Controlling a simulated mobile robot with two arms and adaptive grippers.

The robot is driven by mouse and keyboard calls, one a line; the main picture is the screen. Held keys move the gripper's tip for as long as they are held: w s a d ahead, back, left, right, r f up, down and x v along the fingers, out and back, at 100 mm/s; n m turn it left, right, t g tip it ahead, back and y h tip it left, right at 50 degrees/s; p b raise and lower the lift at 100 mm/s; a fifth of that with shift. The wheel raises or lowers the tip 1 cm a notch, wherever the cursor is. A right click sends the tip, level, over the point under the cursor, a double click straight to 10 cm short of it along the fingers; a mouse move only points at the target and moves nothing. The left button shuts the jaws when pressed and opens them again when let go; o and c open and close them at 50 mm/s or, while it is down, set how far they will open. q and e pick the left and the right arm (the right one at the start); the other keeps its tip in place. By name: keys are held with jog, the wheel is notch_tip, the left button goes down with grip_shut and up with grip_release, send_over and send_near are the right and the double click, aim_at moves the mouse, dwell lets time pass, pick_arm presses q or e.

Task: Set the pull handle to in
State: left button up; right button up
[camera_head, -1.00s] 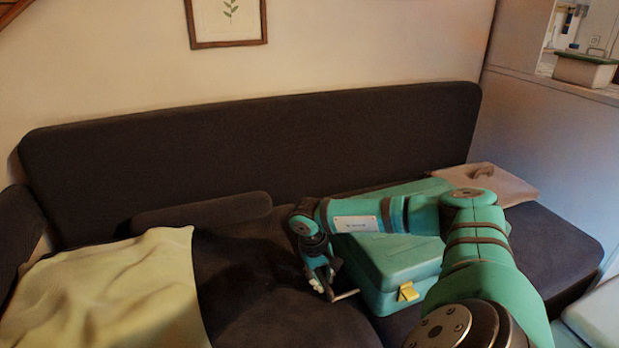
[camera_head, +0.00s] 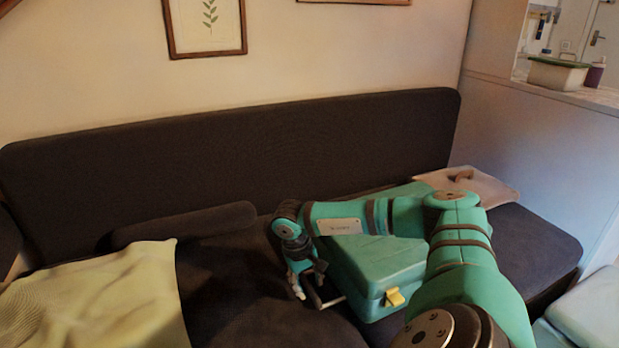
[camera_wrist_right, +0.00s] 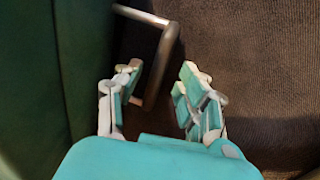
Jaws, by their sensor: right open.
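The pull handle (camera_head: 333,302) is a thin metal bar standing out from the left side of a teal case (camera_head: 372,262) on the dark sofa. In the right wrist view the handle (camera_wrist_right: 166,50) is a bent bar out from the dark green case wall (camera_wrist_right: 35,85). My right gripper (camera_head: 309,281) is beside the case's left side, at the handle. In the wrist view the right gripper (camera_wrist_right: 160,80) is open, and the lower end of the bar shows between its fingers, nearer the left one. I cannot tell whether they touch. My left gripper is out of view.
A pale yellow blanket (camera_head: 95,300) lies on the sofa (camera_head: 235,318) at the left. A beige bag (camera_head: 485,187) lies behind the case at the right. The sofa back (camera_head: 260,145) rises behind. My right arm hides part of the case. Bare seat lies left of the gripper.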

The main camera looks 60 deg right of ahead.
notch_tip(320, 180, up, 10)
jog(key=w+a, duration=0.1)
jog(key=shift+a, duration=0.4)
jog(key=shift+r, duration=0.1)
